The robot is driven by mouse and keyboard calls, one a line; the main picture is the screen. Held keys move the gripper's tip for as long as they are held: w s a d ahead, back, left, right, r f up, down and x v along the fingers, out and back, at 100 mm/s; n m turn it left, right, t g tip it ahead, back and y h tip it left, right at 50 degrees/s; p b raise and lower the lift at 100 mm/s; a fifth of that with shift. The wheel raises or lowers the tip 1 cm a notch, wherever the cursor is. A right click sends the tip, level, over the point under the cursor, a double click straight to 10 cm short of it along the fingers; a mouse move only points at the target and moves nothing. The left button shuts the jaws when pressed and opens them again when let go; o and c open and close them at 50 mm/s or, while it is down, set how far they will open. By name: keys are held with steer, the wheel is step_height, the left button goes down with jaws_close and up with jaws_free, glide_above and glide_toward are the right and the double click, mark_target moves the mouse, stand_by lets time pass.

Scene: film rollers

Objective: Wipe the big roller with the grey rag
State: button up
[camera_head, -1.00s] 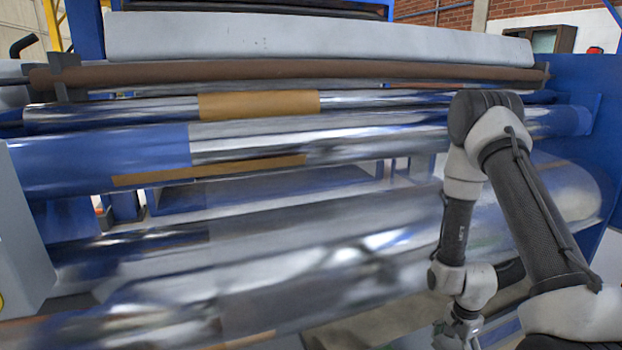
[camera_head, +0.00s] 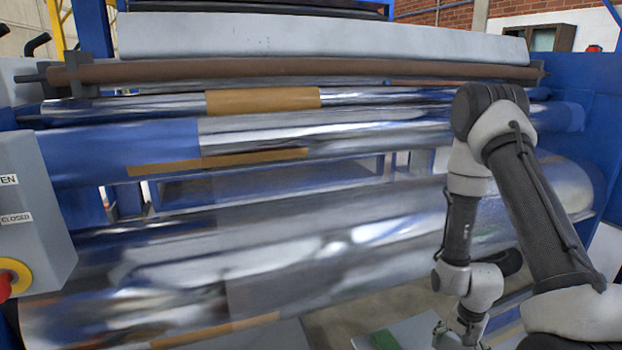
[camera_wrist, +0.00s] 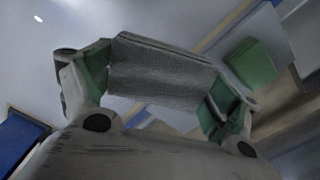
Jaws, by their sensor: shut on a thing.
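The big roller (camera_head: 310,235) is the large shiny metal cylinder lying across the lower part of the machine in the head view. My gripper (camera_head: 460,338) hangs low in front of the roller's right part, partly cut off by the bottom edge. In the wrist view, my gripper (camera_wrist: 160,78) is shut on the grey rag (camera_wrist: 158,70), a folded, textured grey piece held between the green finger pads. The rag cannot be made out in the head view. I see no contact between rag and roller.
A grey control box (camera_head: 40,195) with a red and yellow button stands at left. Thinner rollers (camera_head: 330,130) run above.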

steer(key=w+a+r+n, duration=0.4)
steer(key=w+r, duration=0.2)
steer(key=r, duration=0.2)
steer(key=w+a+r+n, duration=0.5)
steer(key=w+r, duration=0.1)
steer(key=r, duration=0.3)
steer(key=shift+w+a+r, duration=0.3)
steer(key=shift+w, duration=0.1)
